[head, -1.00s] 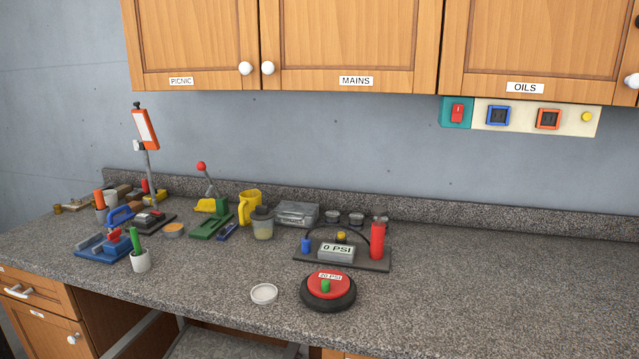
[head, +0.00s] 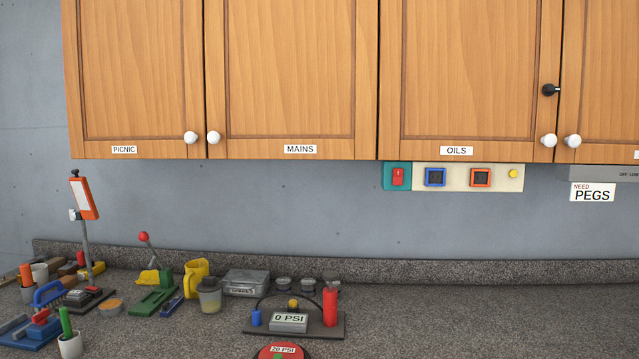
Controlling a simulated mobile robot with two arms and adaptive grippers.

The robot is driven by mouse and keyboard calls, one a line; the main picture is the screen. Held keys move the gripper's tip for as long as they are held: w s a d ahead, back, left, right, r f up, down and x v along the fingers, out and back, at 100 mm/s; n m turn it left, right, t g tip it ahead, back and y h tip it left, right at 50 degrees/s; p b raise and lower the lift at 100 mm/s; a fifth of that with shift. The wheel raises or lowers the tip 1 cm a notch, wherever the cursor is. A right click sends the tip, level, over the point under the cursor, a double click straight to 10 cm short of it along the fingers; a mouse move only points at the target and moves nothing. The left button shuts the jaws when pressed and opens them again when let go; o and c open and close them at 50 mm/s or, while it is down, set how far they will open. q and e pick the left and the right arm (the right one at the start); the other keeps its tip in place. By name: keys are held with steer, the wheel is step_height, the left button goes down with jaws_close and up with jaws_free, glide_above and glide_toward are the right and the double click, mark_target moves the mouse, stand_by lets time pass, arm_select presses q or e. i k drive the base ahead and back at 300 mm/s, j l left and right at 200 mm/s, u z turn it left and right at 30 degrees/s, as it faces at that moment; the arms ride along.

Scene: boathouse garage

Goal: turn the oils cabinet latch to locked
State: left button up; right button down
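The oils cabinet (head: 466,80) is a wooden wall cupboard with an OILS label (head: 456,150) at its lower edge. Its door looks shut. A white round knob (head: 548,141) sits at its lower right. A small black latch (head: 550,90) is on the door's right edge, above the knob, its short arm pointing right toward the neighbouring door. Whether that position is locked I cannot tell. Neither of my grippers is in view.
Below the cabinets is a wall panel with a red switch (head: 398,176) and two sockets. A NEED PEGS sign (head: 592,192) hangs at right. The grey counter (head: 480,310) is cluttered at left and clear at right. A pump board (head: 328,328) stands mid-counter.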

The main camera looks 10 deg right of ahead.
mark_target(548, 90)
steer(key=z, duration=1.4)
